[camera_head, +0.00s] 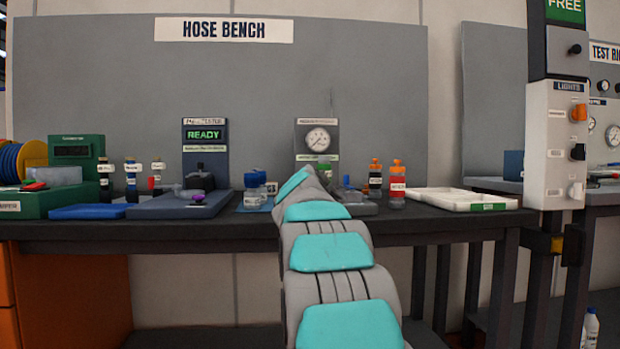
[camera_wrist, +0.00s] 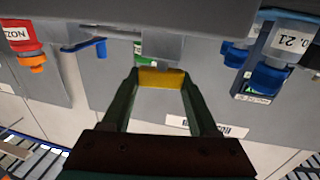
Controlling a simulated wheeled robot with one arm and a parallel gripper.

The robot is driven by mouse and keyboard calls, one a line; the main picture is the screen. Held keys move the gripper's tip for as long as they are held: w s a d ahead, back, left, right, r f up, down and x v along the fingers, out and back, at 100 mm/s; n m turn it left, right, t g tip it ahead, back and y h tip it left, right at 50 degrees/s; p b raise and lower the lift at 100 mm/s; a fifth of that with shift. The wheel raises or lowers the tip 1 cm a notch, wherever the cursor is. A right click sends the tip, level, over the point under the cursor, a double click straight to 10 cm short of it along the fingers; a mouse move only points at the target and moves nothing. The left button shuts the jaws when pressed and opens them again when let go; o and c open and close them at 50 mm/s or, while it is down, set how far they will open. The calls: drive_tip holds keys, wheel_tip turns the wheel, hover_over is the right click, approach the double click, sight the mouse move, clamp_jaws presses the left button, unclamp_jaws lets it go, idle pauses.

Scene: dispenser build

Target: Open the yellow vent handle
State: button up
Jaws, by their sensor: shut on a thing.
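The yellow vent handle (camera_wrist: 161,79) shows in the wrist view as a short yellow bar below a grey block of the device. My gripper (camera_wrist: 160,80) has its two dark green fingers at the ends of the yellow bar and is shut on it. In the head view my own arm reaches to the gauge unit (camera_head: 317,136) on the bench and hides the handle and my gripper. A blue lever (camera_wrist: 100,48) sits on the same device, left of the handle in the wrist view.
Orange-capped bottles (camera_head: 397,181) and a white tray (camera_head: 462,199) stand right of my arm on the bench (camera_head: 190,228). Blue-capped containers (camera_head: 255,182) stand close to its left. The wrist view shows an orange-capped bottle (camera_wrist: 22,38) and blue-capped containers (camera_wrist: 268,77) on either side.

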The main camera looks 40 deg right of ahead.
drive_tip(key=r+n+t+y+p, duration=0.1)
drive_tip(key=p, duration=0.1)
drive_tip(key=shift+p, duration=0.35)
drive_tip(key=p, duration=0.1)
drive_tip(key=n+y+p, duration=0.1)
drive_tip(key=shift+f+t+y+p, duration=0.25)
drive_tip(key=shift+t+y+p, duration=0.05)
drive_tip(key=shift+t, duration=0.1)
drive_tip(key=shift+f, duration=0.3)
drive_tip(key=o, duration=1.4)
drive_tip(key=shift+s, duration=0.1)
drive_tip(key=shift+b+v, duration=0.6)
drive_tip(key=shift+v, duration=3.25)
